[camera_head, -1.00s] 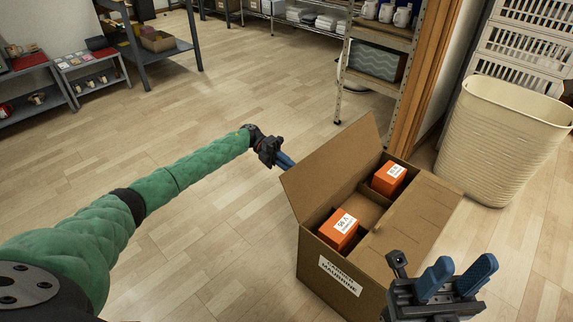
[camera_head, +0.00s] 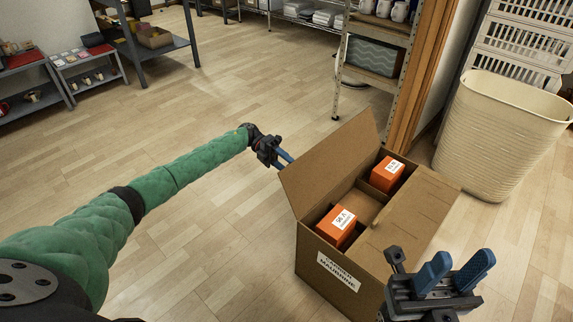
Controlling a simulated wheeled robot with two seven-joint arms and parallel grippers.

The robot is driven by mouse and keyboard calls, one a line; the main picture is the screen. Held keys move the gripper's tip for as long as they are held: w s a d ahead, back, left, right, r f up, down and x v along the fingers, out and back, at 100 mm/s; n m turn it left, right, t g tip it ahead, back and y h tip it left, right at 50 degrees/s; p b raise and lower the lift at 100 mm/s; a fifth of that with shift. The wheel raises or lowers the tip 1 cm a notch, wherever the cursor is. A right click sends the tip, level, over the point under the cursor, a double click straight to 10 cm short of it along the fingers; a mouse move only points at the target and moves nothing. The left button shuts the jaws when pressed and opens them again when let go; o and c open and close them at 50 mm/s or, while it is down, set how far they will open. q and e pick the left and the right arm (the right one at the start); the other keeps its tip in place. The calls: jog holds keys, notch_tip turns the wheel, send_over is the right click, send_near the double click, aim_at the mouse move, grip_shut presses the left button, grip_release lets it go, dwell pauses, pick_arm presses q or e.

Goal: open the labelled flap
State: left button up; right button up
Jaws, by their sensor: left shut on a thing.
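A brown cardboard box (camera_head: 318,254) with a white printed label (camera_head: 339,272) on its front side stands at the lower right. Its left flap (camera_head: 333,161) is raised and leans outward. Its right flap (camera_head: 412,210) lies across the right part of the opening. Two orange boxes (camera_head: 336,226) (camera_head: 387,174) with white labels sit inside. My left gripper (camera_head: 285,158) is at the outer edge of the raised left flap, shut on it; the flap partly hides the fingertips. My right gripper (camera_head: 455,272) is in front of the box's right side, with its blue fingers apart and nothing between them.
A cream wastebasket (camera_head: 500,135) stands right of the box, with white crates (camera_head: 520,45) behind it. A metal shelf rack (camera_head: 375,55) stands beyond the box. Low shelves (camera_head: 90,75) are at the far left. The wooden floor between is clear.

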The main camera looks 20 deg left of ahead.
pick_arm(q)
jog(key=v, duration=0.7)
jog(key=shift+a, duration=0.2)
jog(key=shift+w, duration=0.1)
